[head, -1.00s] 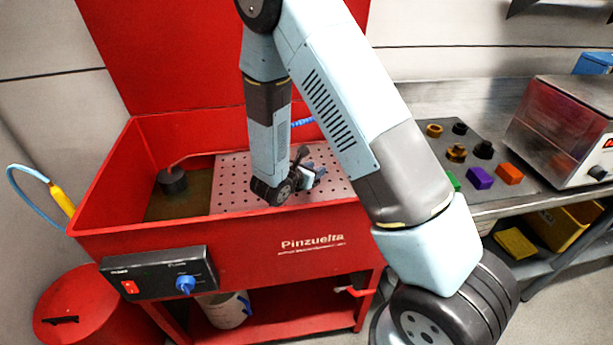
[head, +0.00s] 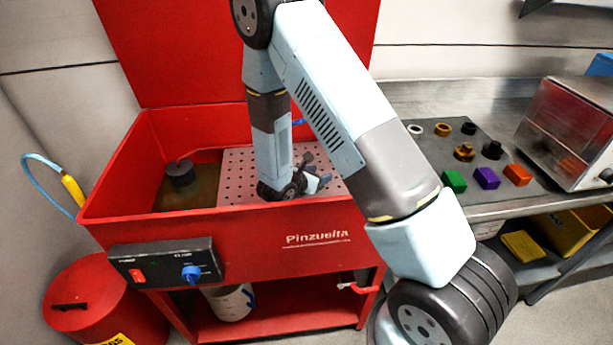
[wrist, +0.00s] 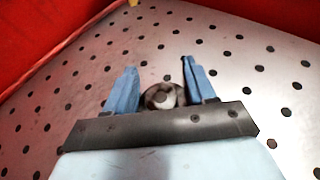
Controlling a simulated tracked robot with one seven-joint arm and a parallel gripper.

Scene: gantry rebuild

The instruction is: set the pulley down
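The pulley (wrist: 162,96) is a small round grey-white disc with a darker hub, seen in the wrist view. It lies between the two blue fingers of my gripper (wrist: 160,78), close against them, with its near edge hidden by the gripper's dark front plate. In the head view my gripper (head: 318,181) is low inside the red wash basin, over the perforated plate (head: 236,178). I cannot make out the pulley there. Whether its underside touches the plate is not clear.
The red basin wall (head: 230,225) stands in front of my gripper. A black cylinder (head: 181,172) stands at the basin's left. Free perforated plate surrounds the gripper.

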